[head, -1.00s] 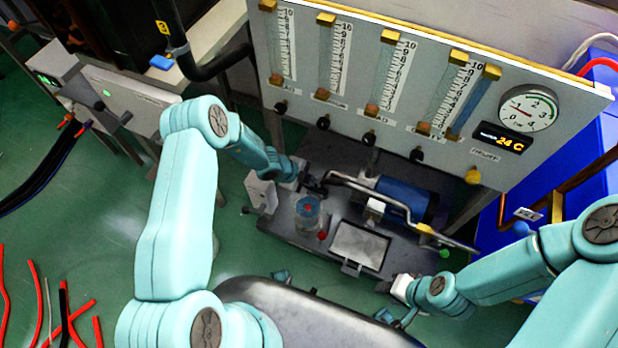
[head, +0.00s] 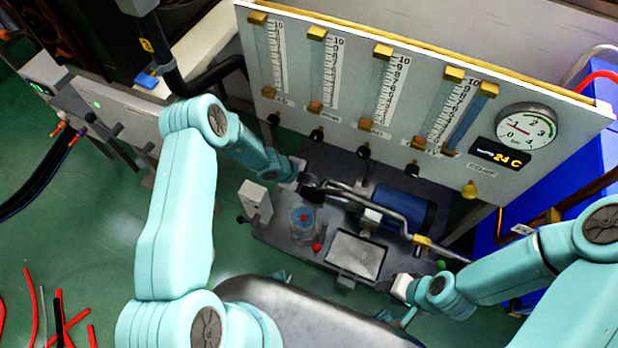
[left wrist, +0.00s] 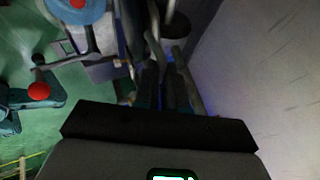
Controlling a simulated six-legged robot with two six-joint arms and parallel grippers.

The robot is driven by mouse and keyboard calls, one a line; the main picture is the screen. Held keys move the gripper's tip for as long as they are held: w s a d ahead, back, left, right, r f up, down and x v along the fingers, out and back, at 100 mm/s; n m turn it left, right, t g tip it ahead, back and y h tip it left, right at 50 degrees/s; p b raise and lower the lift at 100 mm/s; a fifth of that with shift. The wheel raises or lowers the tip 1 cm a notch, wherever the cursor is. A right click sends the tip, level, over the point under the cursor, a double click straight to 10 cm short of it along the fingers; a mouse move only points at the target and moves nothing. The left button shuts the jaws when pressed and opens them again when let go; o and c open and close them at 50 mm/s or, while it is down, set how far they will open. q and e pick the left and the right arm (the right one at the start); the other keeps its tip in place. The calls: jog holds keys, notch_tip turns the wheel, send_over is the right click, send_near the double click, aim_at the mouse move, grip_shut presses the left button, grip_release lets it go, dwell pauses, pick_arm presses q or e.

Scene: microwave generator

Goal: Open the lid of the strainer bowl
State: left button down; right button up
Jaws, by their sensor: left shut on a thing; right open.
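The strainer bowl (head: 302,224) is a small clear cylinder with a blue tint and a red centre, on the left of the grey bench. A blue round part with a red centre, which looks like the same bowl (left wrist: 78,10), is cut off at the top left of the left wrist view. My left gripper (head: 312,191) is behind and above the bowl, shut at the left end of a bent metal bar (head: 385,203). In the left wrist view its dark fingers (left wrist: 165,85) partly hide what they hold. My right gripper (head: 397,316) is open and empty, low in front of the bench.
A grey bench (head: 275,237) carries a blue cylinder (head: 400,207), a pale square plate (head: 356,254) and a red knob (head: 317,247). A gauge panel (head: 400,60) stands close behind. A white box (head: 255,201) is left of the bowl.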

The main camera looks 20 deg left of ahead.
pick_arm(q)
jog(key=shift+r, duration=0.15)
jog(key=c, duration=1.2)
grip_release()
pick_arm(e)
jog(key=shift+s, duration=0.15)
jog(key=shift+r, duration=0.1)
